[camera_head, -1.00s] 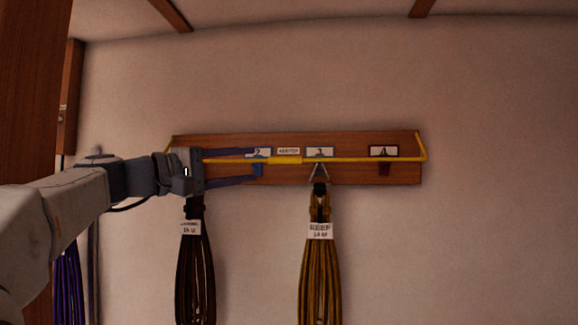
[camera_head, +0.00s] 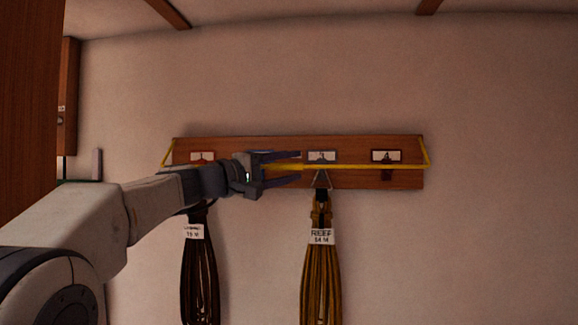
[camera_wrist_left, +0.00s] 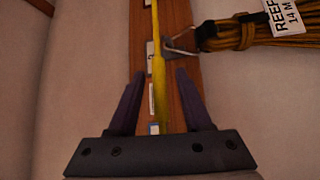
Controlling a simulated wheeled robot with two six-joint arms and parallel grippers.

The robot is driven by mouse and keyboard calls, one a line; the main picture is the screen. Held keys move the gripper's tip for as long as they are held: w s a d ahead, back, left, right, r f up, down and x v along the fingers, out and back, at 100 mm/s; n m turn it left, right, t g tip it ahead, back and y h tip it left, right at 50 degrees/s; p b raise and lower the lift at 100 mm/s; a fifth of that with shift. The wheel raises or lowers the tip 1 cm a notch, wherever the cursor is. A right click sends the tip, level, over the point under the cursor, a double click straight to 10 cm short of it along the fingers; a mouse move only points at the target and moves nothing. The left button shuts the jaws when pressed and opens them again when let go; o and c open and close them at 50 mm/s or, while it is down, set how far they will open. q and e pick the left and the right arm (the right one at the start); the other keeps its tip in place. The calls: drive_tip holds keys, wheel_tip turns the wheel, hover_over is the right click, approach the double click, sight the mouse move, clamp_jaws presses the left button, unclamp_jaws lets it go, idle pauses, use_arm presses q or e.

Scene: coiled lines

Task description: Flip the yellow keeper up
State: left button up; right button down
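The yellow keeper (camera_head: 365,167) is a thin bar stretched across the front of a wooden peg board, with bent arms at both ends of the board. In the left wrist view the keeper (camera_wrist_left: 158,68) runs lengthwise between the fingers. My left gripper (camera_head: 298,168) is in front of the board left of its middle, around the thicker yellow part of the bar. Its fingers (camera_wrist_left: 158,88) are apart, one on each side of the bar, and neither visibly touches it. My right gripper is not in view.
The board (camera_head: 405,180) is fixed to a pale wall. A REEF-labelled yellow-brown coil (camera_head: 320,270) hangs from a hook right of my gripper. A dark coil (camera_head: 199,275) hangs below my left forearm. The wall right of the board is clear.

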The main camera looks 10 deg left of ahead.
use_arm(q)
clamp_jaws()
idle(1.3)
